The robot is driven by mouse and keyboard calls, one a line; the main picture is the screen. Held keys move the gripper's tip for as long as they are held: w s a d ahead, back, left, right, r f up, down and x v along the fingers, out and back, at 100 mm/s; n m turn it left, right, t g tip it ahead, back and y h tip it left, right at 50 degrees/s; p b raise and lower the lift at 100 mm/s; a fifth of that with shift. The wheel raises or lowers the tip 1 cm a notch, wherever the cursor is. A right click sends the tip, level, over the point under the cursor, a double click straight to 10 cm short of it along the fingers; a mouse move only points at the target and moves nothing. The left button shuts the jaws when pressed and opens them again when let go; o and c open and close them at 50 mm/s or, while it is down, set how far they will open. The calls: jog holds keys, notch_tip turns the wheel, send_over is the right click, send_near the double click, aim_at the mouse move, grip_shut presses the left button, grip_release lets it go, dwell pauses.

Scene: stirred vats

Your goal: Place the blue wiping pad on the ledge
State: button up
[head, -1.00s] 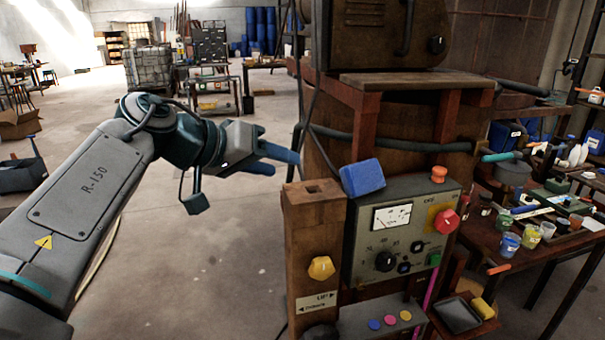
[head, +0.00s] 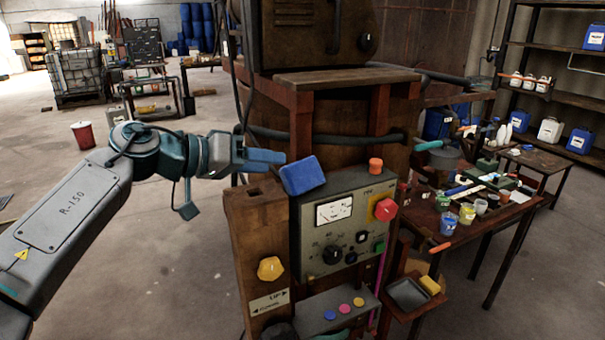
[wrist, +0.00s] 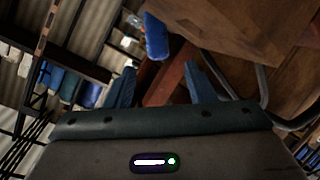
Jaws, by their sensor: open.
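The blue wiping pad (head: 303,175) rests tilted at the top left corner of the grey control box. In the wrist view the pad (wrist: 156,38) shows beyond my fingertips, roughly in line with the gap between them. My gripper (head: 268,163) is open and empty, just left of the pad, its blue fingers pointing right towards it. Both fingers also show in the wrist view (wrist: 160,82). I cannot tell whether a fingertip touches the pad. A wooden ledge (head: 345,80) on red supports juts from the vat above the pad.
The control box (head: 345,222) has a dial, knobs and a red button (head: 386,209). A wooden post (head: 255,230) with a yellow knob stands left of it. A small tray shelf (head: 408,293) holds a yellow sponge (head: 430,284). A cluttered table (head: 485,225) stands right.

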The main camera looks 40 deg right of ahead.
aim_at(303, 176)
jog(key=p+x, duration=0.1)
jog(key=x, duration=0.3)
jog(key=shift+s+d+r+p, duration=0.1)
jog(key=shift+d+p, duration=0.15)
jog(key=shift+p, duration=0.15)
jog(key=shift+s+d+f, duration=0.1)
jog(key=shift+d+f, duration=0.15)
jog(key=shift+d, duration=0.2)
grip_shut()
